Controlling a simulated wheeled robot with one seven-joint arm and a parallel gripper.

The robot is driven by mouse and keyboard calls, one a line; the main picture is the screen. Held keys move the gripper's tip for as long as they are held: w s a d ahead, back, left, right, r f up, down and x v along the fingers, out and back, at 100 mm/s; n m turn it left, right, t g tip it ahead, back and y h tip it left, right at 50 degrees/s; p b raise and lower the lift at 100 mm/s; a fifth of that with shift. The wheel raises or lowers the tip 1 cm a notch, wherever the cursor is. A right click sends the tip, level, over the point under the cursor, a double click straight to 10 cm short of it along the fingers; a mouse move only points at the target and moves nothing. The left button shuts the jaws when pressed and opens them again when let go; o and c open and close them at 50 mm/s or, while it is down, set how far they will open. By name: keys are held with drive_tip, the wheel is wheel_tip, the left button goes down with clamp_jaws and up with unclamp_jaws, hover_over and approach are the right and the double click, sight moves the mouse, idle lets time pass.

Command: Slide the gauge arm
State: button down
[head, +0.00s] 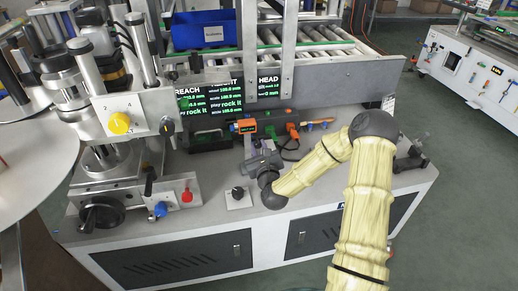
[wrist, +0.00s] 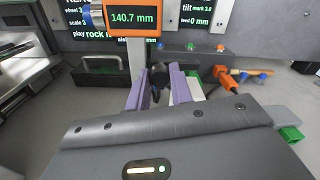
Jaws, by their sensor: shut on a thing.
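The gauge has an orange readout (wrist: 131,21) showing 140.7 mm on a pale upright post (wrist: 138,58). The orange readout also shows in the head view (head: 246,126), in front of the black screens. My gripper (wrist: 158,88) has purple-grey fingers in the wrist view, one each side of a dark knob (wrist: 159,77), and is shut on it. The knob looks like the grip of the gauge arm; its join to the post is hidden by the left finger. In the head view my gripper (head: 262,162) is low in front of the gauge, and its fingertips are hard to make out.
Black screens (head: 210,106) with green and white text stand behind the gauge. An orange and green tool (head: 292,127) lies to the right. A machine with a yellow knob (head: 119,123) stands at left. A small black knob on a plate (head: 238,193) sits near the front edge.

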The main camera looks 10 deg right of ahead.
drive_tip(key=c, duration=1.2)
unclamp_jaws()
drive_tip(key=shift+s, duration=0.1)
drive_tip(key=s+p, duration=1.1)
drive_tip(key=s, duration=0.6)
drive_tip(key=shift+s, duration=0.1)
